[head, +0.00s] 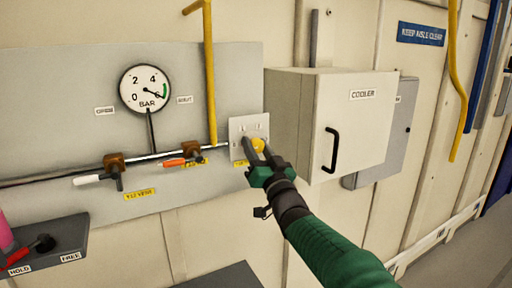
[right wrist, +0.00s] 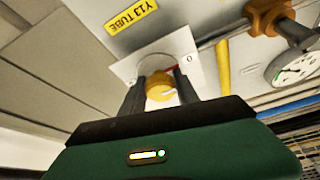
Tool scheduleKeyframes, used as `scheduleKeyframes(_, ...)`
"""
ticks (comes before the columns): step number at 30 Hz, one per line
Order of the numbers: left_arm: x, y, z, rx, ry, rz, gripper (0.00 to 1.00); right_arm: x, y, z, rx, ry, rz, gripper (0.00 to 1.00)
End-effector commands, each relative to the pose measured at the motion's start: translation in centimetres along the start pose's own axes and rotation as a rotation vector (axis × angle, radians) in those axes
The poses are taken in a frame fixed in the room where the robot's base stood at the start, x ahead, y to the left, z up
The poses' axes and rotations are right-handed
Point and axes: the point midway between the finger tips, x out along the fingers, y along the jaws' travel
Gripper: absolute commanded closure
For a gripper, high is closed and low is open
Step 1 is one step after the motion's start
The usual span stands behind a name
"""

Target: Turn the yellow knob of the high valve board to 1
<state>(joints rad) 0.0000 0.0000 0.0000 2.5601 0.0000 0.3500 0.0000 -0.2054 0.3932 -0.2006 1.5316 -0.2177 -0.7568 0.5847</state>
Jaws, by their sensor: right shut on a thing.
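The yellow knob (head: 258,145) sits on a small light plate (head: 236,129) at the right end of the grey valve board (head: 60,75). In the right wrist view the knob (right wrist: 159,87) is between my two dark fingers, with one on each side. My right gripper (head: 257,148) is shut on the knob. A 0 mark shows on the plate (right wrist: 188,55) in the right wrist view. A bit of red shows beside the knob, but its setting cannot be read. The fingers partly hide the knob and plate. My left gripper is not in view.
A cooler box (head: 345,125) with a black handle stands out from the wall close to the right of my gripper. A yellow pipe (head: 210,80) runs down left of the plate. A pressure gauge (head: 145,88) and two levered valves are further left.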

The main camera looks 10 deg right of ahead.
Motion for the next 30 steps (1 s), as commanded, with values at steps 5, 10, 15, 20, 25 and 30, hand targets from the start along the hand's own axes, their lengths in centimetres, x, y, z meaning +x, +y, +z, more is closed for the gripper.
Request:
scheduleKeyframes(5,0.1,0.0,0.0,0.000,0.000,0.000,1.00,0.0,0.1,0.0,0.002,0.000,0.002,1.00)
scheduleKeyframes(10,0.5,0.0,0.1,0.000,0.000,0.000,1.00,-0.1,0.1,0.1,0.027,0.000,0.013,1.00)
scheduleKeyframes(15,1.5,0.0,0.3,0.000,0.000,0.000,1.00,-0.1,0.1,0.3,0.095,0.001,0.039,1.00)
scheduleKeyframes(20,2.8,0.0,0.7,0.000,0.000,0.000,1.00,-0.2,0.1,0.3,0.201,0.002,0.084,1.00)
scheduleKeyframes(25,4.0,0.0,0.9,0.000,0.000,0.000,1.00,-0.1,0.1,0.3,0.345,0.001,0.142,1.00)
scheduleKeyframes(30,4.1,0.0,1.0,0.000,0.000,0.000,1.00,0.0,0.0,0.0,0.495,-0.001,0.204,1.00)
